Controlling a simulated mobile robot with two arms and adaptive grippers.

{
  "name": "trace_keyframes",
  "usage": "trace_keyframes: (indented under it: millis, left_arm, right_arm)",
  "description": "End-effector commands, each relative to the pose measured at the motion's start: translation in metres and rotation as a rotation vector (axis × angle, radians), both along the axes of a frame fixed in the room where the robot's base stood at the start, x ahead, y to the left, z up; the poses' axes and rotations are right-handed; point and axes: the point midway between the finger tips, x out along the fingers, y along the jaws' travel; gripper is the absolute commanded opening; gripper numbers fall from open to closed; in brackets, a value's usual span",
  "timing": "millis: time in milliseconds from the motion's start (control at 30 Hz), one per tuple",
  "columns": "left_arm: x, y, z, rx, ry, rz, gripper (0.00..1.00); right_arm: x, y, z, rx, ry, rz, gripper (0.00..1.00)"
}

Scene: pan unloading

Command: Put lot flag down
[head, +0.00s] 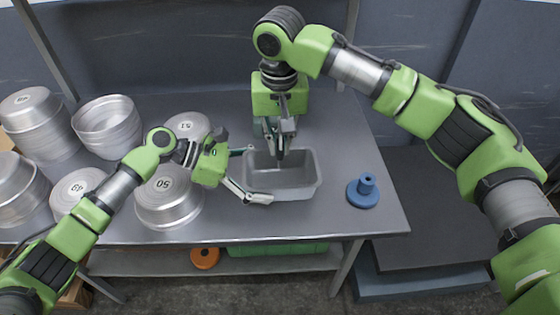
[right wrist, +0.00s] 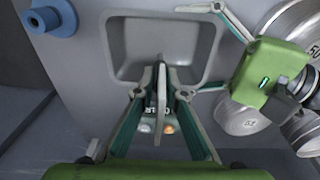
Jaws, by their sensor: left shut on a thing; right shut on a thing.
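My right gripper (head: 281,152) points down over the grey bin (head: 310,187). In the right wrist view its fingers (right wrist: 160,75) are shut on a thin, flat grey piece seen nearly edge-on, taken as the lot flag (right wrist: 161,105). Whether it touches the bin is unclear. My left gripper (head: 258,174) is at the bin's left end. Its fingers are wide apart, one along the front wall and one near the back left corner, holding the bin. A blue round base with a hollow post (head: 363,189) stands upright to the right of the bin.
Several metal pans, some stacked, fill the table's left side; a pan marked 50 (head: 168,198) is close to my left gripper. The table (head: 345,145) is bare around the blue base. An orange ring (head: 205,257) and a green crate (head: 280,249) are on the lower shelf.

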Motion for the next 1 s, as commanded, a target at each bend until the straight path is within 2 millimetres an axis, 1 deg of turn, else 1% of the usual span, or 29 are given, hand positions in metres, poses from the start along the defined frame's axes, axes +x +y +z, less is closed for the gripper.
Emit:
trace_keyframes:
  millis: [33, 267, 400, 467, 867, 900, 933, 1000]
  left_arm:
    - [-0.001, 0.001, -0.004, 0.006, 0.004, 0.000, 0.72]
    - [-0.001, 0.001, -0.004, 0.006, 0.004, 0.000, 0.72]
    - [-0.001, 0.001, -0.004, 0.006, 0.004, 0.000, 0.72]
    - [-0.001, 0.001, -0.004, 0.006, 0.004, 0.000, 0.72]
    - [-0.001, 0.001, -0.005, 0.007, 0.004, -0.001, 0.72]
    - [-0.001, 0.001, -0.005, 0.007, 0.004, -0.001, 0.72]
    - [-0.001, 0.001, -0.005, 0.007, 0.004, -0.001, 0.72]
    - [-0.001, 0.001, -0.005, 0.007, 0.004, -0.001, 0.72]
  right_arm:
    - [-0.001, -0.001, -0.009, -0.002, 0.002, 0.000, 0.00]
    - [0.000, -0.001, -0.027, -0.001, -0.001, 0.000, 0.00]
    - [0.000, -0.001, -0.048, -0.001, 0.001, 0.000, 0.00]
    - [0.000, -0.001, -0.054, -0.001, 0.000, 0.000, 0.00]
    - [0.000, 0.000, -0.060, 0.001, 0.000, 0.000, 0.00]
    - [0.000, 0.000, -0.060, 0.001, -0.001, 0.000, 0.22]
    - [0.000, 0.000, -0.060, 0.001, -0.001, 0.000, 0.28]
    - [0.000, 0.000, -0.060, 0.001, -0.001, 0.000, 0.28]
